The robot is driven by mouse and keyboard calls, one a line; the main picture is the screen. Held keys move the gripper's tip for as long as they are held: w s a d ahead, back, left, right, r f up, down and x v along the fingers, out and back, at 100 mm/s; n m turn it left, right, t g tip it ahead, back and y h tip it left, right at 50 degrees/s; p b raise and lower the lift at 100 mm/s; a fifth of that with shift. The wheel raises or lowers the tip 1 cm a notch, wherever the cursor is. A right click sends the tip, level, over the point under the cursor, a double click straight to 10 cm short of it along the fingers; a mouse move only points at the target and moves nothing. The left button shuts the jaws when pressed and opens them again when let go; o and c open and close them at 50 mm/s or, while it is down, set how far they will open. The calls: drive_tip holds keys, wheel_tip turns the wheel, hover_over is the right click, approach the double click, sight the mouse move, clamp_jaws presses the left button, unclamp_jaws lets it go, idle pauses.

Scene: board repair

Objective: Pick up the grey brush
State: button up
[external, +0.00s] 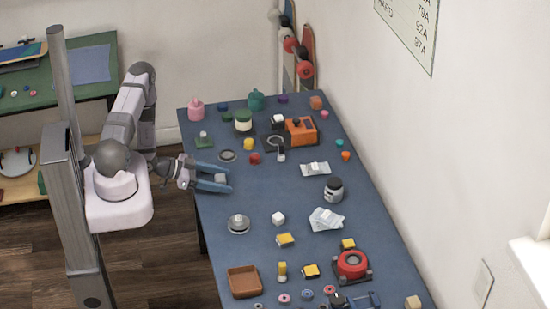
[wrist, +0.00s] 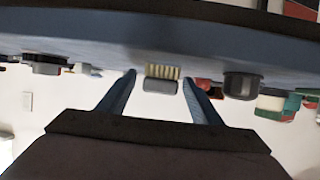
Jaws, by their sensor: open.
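The grey brush (wrist: 161,85) shows in the wrist view as a small grey block with pale bristles, lying at the table's edge. In the external view it appears as a small grey piece (external: 221,177) between my fingertips, partly hidden. My gripper (external: 215,178) is open, low over the left edge of the table. In the wrist view its two blue fingers (wrist: 160,84) stand on either side of the brush, with a visible gap on both sides. I cannot tell whether the fingertips reach fully past it.
The blue table (external: 265,205) has free room right of my gripper. A dark round dish (external: 227,156) and a red block (external: 255,158) lie behind it. A round metal piece (external: 238,224) and a white cube (external: 278,218) stand nearer the front. An orange machine (external: 301,131) is farther back.

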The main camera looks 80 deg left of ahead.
sight(220, 177)
drive_tip(key=c, duration=1.1)
drive_tip(key=shift+c, duration=0.2)
drive_tip(key=shift+r, duration=5)
